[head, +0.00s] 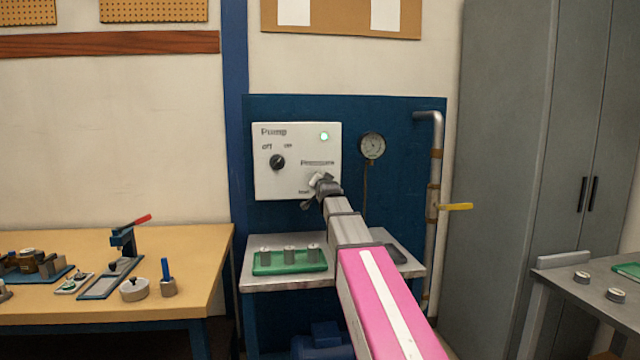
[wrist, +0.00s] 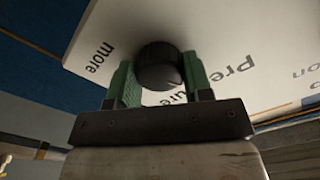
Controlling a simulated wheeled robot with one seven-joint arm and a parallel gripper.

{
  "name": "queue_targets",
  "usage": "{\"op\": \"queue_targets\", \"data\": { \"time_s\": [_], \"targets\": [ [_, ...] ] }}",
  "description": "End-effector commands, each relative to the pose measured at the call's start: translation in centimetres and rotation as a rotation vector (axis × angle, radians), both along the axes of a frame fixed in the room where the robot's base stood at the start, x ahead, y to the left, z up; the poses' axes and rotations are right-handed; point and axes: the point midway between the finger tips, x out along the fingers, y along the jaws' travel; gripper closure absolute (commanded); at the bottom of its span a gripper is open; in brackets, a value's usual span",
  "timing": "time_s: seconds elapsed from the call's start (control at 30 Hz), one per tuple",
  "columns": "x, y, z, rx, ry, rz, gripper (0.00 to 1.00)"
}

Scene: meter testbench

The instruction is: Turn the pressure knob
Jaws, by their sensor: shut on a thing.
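The pressure knob (wrist: 158,66) is a round dark knob on the white pump panel (head: 290,135). In the wrist view my gripper (wrist: 160,80) has its two green fingers on either side of the knob, shut on it. The panel's printed words appear tilted in the wrist view, with "more" to the left of the knob. In the head view my gripper (head: 320,183) is at the lower right of the panel and hides the knob. The pump's off/on knob (head: 277,161) is black, and a green light (head: 324,136) shows at the upper right.
A pressure gauge (head: 371,146) is right of the panel. A pipe with a yellow lever (head: 456,206) stands farther right. Below is a small table (head: 270,283) with a green tray (head: 262,268) holding metal cylinders. A wooden bench (head: 205,262) with tools is at left.

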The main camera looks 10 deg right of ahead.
Motion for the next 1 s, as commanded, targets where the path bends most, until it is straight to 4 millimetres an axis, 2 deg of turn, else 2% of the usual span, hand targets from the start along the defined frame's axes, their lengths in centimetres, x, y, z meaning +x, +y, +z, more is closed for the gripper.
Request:
{"op": "queue_targets", "data": {
  "time_s": [0.5,1.0],
  "targets": [
    [-0.03,-0.05,-0.08,0.431,0.001,0.000,0.78],
    [-0.04,-0.06,-0.10,0.584,0.001,0.000,0.78]
  ]
}}
